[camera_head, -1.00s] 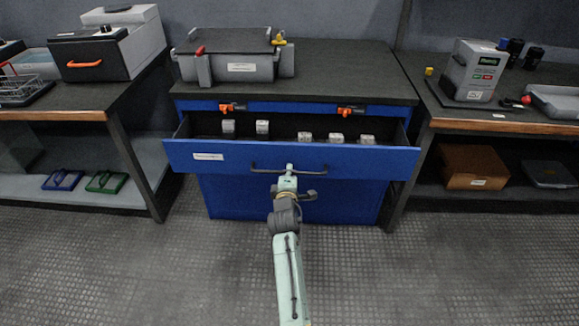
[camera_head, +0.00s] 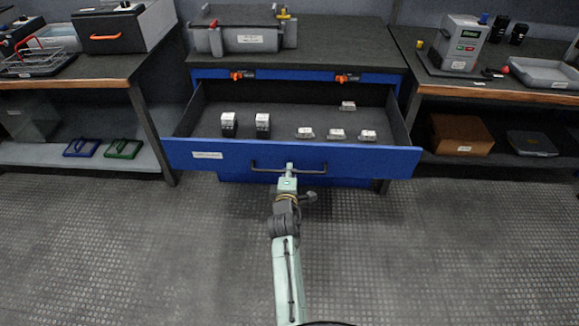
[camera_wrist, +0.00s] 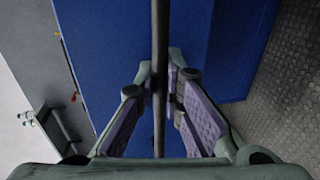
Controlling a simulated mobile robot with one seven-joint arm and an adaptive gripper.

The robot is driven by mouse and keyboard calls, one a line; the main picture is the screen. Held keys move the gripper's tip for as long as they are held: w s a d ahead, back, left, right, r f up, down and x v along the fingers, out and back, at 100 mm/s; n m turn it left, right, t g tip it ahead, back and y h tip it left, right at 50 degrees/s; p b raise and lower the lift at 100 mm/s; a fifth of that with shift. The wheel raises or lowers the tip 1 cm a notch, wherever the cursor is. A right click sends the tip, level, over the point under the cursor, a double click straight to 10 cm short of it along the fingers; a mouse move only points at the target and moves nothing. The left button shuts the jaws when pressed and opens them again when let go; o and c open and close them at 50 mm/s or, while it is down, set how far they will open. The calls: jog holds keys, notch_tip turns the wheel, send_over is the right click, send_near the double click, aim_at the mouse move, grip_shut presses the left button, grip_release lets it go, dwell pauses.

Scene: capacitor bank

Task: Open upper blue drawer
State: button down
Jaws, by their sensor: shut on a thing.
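The upper blue drawer (camera_head: 225,159) stands well out from the blue cabinet under the dark worktop, its inside showing from above. Its front bears a white label at the left and a dark bar handle (camera_head: 262,170). My gripper (camera_head: 289,169) is at the middle of this handle, shut on it. In the wrist view the handle (camera_wrist: 160,60) runs as a dark bar between the two fingers of my gripper (camera_wrist: 163,85), with the blue drawer front (camera_wrist: 110,50) behind. Several small blocks sit in the drawer, among them two taller dark ones (camera_head: 229,125) at the left.
Two orange-and-black latches (camera_head: 347,78) sit on the blue rail above the drawer. A grey case (camera_head: 240,39) stands on the worktop (camera_head: 330,50). Side tables flank the cabinet, with a cardboard box (camera_head: 461,134) on the right shelf. The floor in front is clear.

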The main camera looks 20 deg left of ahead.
jog(key=shift+s+d, duration=0.15)
jog(key=shift+s, duration=0.35)
jog(key=c, duration=1.7)
grip_release()
jog(key=v, duration=0.7)
jog(key=shift+s, duration=0.25)
jog(key=shift+r, duration=0.2)
